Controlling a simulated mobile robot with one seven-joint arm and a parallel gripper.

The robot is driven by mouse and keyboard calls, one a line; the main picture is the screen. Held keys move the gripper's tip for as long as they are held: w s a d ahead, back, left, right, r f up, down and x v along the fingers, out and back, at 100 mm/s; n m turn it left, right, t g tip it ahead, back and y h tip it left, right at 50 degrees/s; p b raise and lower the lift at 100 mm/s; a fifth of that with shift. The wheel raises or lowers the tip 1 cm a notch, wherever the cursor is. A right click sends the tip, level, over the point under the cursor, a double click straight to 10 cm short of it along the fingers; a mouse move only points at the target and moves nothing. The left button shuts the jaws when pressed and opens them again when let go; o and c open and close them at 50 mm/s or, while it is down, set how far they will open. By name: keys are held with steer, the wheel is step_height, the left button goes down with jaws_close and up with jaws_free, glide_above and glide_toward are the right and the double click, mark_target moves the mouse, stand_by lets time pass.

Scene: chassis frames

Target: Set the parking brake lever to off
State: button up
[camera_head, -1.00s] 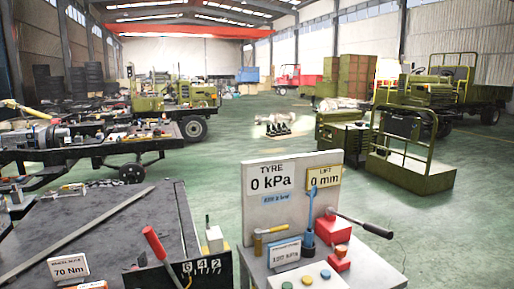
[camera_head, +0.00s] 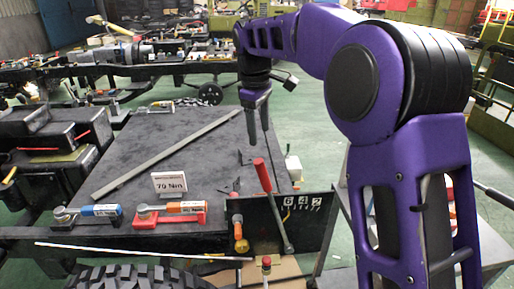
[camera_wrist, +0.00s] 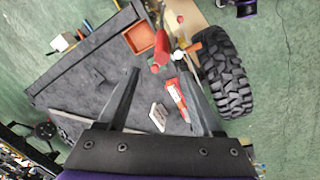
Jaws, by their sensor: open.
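The parking brake lever appears to be the red-handled lever (camera_head: 263,176), tilted, its dark shaft running down in front of a black panel (camera_head: 303,222) marked 6 4 2. No on/off marking is readable. In the wrist view a red handle (camera_wrist: 163,45) shows end-on, beyond and between my fingertips. My gripper (camera_head: 257,140) points down over the dark bench, just above and behind the red grip in the picture. In the wrist view my gripper (camera_wrist: 159,67) has its fingers wide apart with nothing held. Whether a finger touches the lever cannot be told.
A sign reading 70 Nm (camera_head: 170,184) stands on the dark bench (camera_head: 150,145). A tyre (camera_head: 135,278) is in front. My purple arm hides much of the grey stand at right.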

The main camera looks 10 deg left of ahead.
mark_target(264, 176)
steer(key=f, duration=0.5)
steer(key=w+d+f+b, duration=0.1)
steer(key=f, duration=1)
steer(key=shift+w+d+f+b, duration=0.2)
steer(key=shift+w+f+b, duration=0.1)
steer(key=shift+w, duration=0.1)
jaws_close()
stand_by(0.7)
